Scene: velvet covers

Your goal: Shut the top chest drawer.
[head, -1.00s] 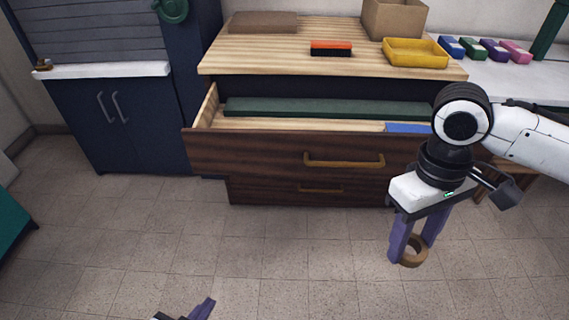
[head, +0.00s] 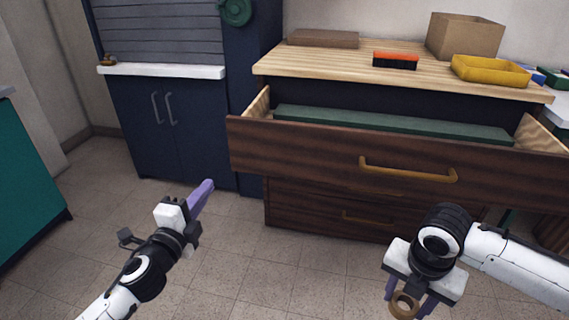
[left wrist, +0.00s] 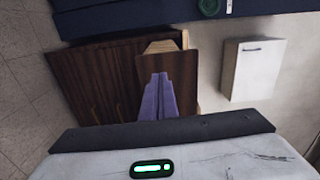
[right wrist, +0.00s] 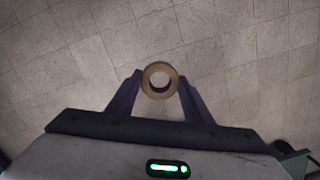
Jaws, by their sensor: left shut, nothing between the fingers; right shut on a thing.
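The top chest drawer (head: 300,155) is pulled out from the dark wood chest, with a brass handle (head: 408,170) on its front. A long green item lies inside it. The drawer front also shows in the left wrist view (left wrist: 180,68). My left gripper (head: 208,186) is shut and empty, in front of and below the drawer's left end, apart from it as far as I can tell. My right gripper (right wrist: 160,85) is shut on a tan ring (right wrist: 147,83), like a roll of tape, held over the floor in front of the chest.
The lower drawer (head: 340,212) is shut. On the chest top are a red-orange brush (head: 395,60), a yellow tray (head: 490,70), a cardboard box (head: 465,36) and a brown slab (head: 322,38). A dark blue cabinet (head: 170,130) stands left. The floor in front is clear.

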